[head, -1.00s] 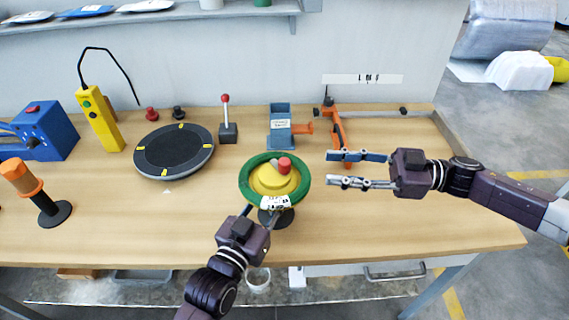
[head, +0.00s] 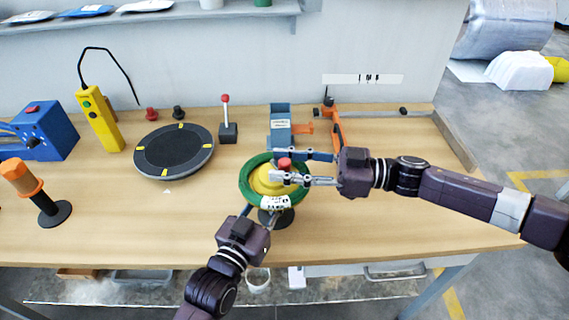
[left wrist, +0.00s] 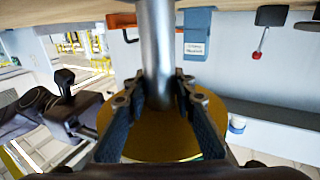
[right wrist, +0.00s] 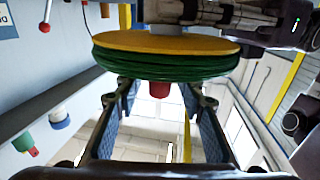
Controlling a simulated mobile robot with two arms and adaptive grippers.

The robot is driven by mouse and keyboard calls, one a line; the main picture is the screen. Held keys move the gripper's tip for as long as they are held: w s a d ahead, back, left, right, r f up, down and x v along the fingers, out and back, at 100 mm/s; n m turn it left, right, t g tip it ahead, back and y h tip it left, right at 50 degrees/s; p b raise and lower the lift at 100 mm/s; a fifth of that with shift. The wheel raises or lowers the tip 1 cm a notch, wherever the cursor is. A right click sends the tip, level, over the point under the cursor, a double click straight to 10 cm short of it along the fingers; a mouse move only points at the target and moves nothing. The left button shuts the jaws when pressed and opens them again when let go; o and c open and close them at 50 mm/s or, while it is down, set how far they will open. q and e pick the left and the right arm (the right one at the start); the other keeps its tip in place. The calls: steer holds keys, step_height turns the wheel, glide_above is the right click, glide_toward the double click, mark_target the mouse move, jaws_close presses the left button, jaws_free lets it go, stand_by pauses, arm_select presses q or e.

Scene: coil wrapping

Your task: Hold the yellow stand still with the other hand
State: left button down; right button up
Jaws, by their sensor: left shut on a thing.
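The yellow stand (head: 268,181) is a round yellow disc on a post with a dark round foot. A green coil (head: 246,192) with a white label lies around it, and a red knob (head: 285,163) tops it. My left gripper (head: 275,215) is at the stand's near side, shut on its metal post (left wrist: 157,45); the yellow disc (left wrist: 165,135) also shows in the left wrist view. My right gripper (head: 274,166) is open over the top of the stand, one finger on each side of the red knob, which also shows in the right wrist view (right wrist: 159,89). Contact with the knob is not visible.
A dark turntable (head: 174,150) with yellow marks and a red-tipped lever (head: 227,128) stand to the left. A blue holder (head: 280,124) and an orange arm (head: 338,125) stand behind the stand. The wooden table (head: 420,215) is clear at right.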

jaws_close()
stand_by(0.3)
steer(key=shift+w+g, duration=0.1)
steer(key=shift+g, duration=0.2)
steer(key=shift+a+n+g, duration=0.1)
steer(key=shift+n+g, duration=1.5)
steer(key=shift+g, duration=0.6)
steer(key=shift+n+g+h, duration=0.4)
steer(key=shift+n+g, duration=0.9)
steer(key=shift+g, duration=0.7)
arm_select(q)
steer(key=shift+d, duration=0.1)
arm_select(e)
steer(key=shift+w+n+g+h, duration=0.15)
steer(key=shift+n+g+h, duration=0.35)
steer(key=shift+n+g, duration=0.4)
steer(key=shift+g, duration=0.5)
